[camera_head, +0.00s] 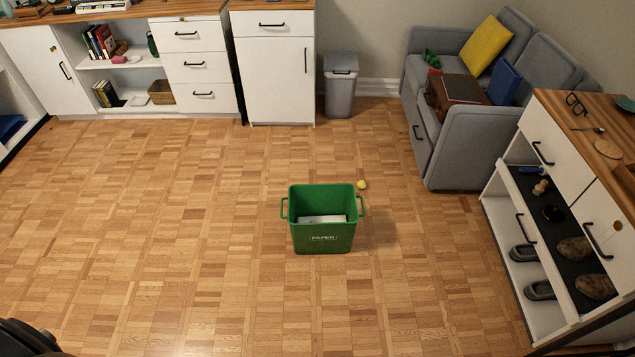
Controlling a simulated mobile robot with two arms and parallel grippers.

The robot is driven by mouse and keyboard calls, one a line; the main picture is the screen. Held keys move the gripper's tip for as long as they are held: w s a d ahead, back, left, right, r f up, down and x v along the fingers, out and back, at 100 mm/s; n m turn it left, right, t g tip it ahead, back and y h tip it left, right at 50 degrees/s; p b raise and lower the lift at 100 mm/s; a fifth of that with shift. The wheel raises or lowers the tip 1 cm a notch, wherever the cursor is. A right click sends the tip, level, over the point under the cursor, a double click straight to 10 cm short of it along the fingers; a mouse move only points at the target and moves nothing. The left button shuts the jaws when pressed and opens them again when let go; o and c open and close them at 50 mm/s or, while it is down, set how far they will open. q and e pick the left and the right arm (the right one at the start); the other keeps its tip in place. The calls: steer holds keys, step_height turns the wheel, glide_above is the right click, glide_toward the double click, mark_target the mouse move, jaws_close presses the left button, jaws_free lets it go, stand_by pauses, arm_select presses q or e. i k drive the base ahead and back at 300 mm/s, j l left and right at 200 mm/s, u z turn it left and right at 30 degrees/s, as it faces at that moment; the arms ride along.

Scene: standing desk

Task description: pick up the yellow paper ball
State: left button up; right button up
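The yellow paper ball (362,184) is small and lies on the wooden floor. It is just behind and to the right of a green bin labelled PAPER (323,238). It looks close to the bin's right handle but apart from it. Neither of my grippers can be made out. A dark part at the bottom left corner seems to be mine, and it is far from the ball.
The parquet floor (180,230) is clear around the bin. A grey lidded bin (340,92) stands at the back wall beside white cabinets (275,80). A grey sofa (462,140) is at the back right. A white shelf unit (535,240) stands along the right.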

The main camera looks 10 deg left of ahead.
mark_target(361, 184)
steer(key=i+l+u, duration=0.2)
steer(key=u, duration=0.2)
steer(key=i+l+u, duration=0.3)
steer(key=u, duration=0.15)
steer(key=i+l+u, duration=0.2)
steer(key=l+u, duration=0.2)
